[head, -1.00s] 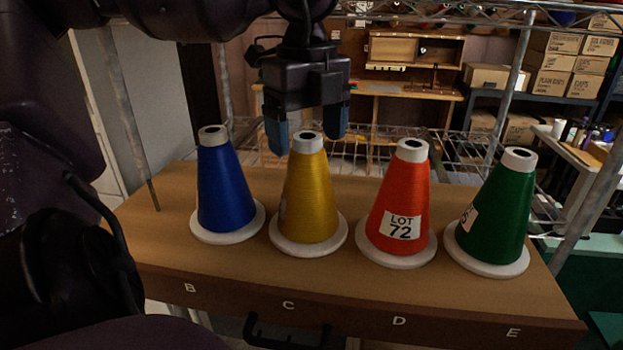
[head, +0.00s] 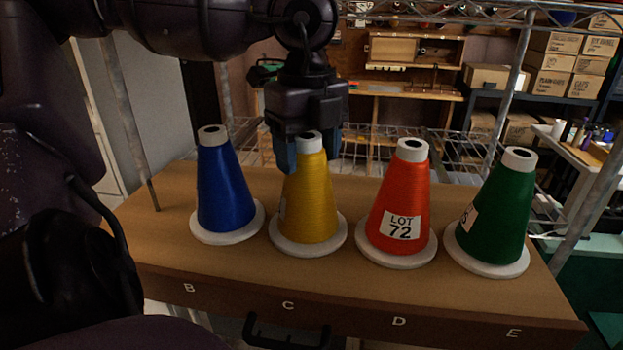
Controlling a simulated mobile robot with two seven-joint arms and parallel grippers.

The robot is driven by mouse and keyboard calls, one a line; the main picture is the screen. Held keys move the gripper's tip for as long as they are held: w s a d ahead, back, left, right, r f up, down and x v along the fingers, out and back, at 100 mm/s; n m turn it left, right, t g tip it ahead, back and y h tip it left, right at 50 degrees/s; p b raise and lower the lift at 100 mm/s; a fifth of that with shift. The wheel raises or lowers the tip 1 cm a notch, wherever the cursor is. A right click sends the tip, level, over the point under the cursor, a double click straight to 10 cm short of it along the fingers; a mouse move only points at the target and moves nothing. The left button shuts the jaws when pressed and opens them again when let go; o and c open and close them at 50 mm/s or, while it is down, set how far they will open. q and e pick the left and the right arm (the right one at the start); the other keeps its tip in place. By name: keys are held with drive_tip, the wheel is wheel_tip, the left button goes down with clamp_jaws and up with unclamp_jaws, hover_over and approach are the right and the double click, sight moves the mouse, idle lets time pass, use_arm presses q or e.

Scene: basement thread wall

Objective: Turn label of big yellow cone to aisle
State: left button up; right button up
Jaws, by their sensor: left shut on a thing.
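The big yellow cone (head: 310,205) stands upright on a white round base (head: 309,249) above the letter C. The cone's grey-white tip shows between the fingers. My right gripper is not in view.
A blue cone (head: 222,190) stands left of the yellow one. An orange-red cone (head: 400,195) labelled LOT 72 and a green cone (head: 495,208) stand to the right. All are on a wooden shelf (head: 350,290). A wire rack (head: 375,150) is behind.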

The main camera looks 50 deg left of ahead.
use_arm(q)
drive_tip(key=shift+r, duration=0.25)
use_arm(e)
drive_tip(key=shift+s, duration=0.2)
use_arm(q)
drive_tip(key=n, duration=0.7)
drive_tip(key=shift+n, duration=0.4)
drive_tip(key=n, duration=0.2)
drive_tip(key=shift+n, duration=0.3)
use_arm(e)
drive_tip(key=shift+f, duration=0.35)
use_arm(q)
drive_tip(key=shift+f+b, duration=0.2)
drive_tip(key=shift+b, duration=0.1)
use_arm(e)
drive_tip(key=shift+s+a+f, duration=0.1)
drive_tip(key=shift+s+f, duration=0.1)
